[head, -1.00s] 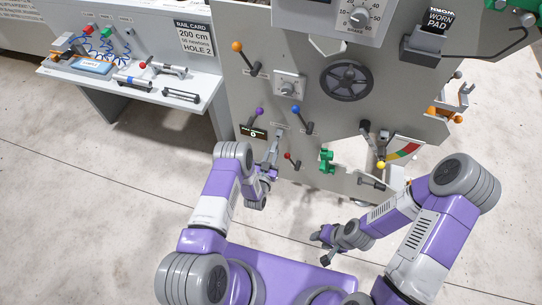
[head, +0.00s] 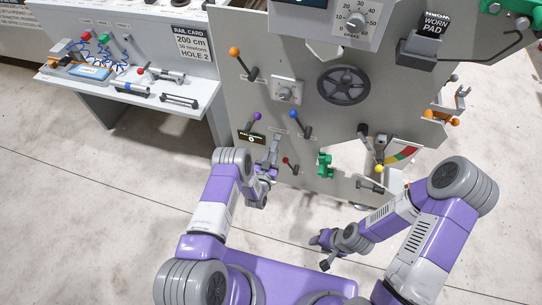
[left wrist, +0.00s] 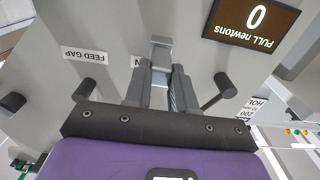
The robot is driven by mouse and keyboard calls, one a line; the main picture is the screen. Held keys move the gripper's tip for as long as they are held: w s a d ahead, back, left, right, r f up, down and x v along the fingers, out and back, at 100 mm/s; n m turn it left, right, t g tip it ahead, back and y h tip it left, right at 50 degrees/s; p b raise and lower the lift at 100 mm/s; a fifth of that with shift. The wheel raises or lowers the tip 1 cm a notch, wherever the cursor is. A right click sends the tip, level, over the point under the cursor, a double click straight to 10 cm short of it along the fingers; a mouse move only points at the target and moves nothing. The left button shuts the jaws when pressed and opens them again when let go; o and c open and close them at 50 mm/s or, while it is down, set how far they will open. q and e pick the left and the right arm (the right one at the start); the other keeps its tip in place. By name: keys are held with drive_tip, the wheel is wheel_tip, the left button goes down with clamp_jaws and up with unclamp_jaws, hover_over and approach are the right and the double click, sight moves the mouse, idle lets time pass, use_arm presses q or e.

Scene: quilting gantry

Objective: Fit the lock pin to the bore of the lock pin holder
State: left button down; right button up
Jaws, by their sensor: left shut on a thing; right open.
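My left gripper (head: 268,172) is at the lower left of the grey machine panel. In the left wrist view the left gripper (left wrist: 161,68) is shut on a plain grey piece (left wrist: 161,48), which stands between the fingers close to the panel. I cannot tell whether this piece is the lock pin or a fixed part, and the fingers hide its lower part. No bore is clearly visible, and I cannot identify the lock pin holder. My right gripper (head: 322,252) is open and empty, low in front of the panel, apart from everything.
The panel (head: 305,130) carries a handwheel (head: 344,86), an orange-knobbed lever (head: 234,53), a blue-knobbed lever (head: 294,115) and a green part (head: 325,165). Dark pegs (left wrist: 83,90) flank the left gripper. A side bench (head: 195,112) holds tools. The floor in front is clear.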

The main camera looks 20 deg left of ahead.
use_arm(q)
drive_tip(key=shift+w, duration=0.1)
drive_tip(key=c, duration=0.9)
unclamp_jaws()
drive_tip(key=shift+o, duration=0.2)
drive_tip(key=s+p, duration=0.2)
drive_tip(key=s, duration=0.5)
drive_tip(key=shift+s+a+p, duration=0.15)
drive_tip(key=shift+s+p, duration=0.15)
drive_tip(key=shift+p, duration=0.05)
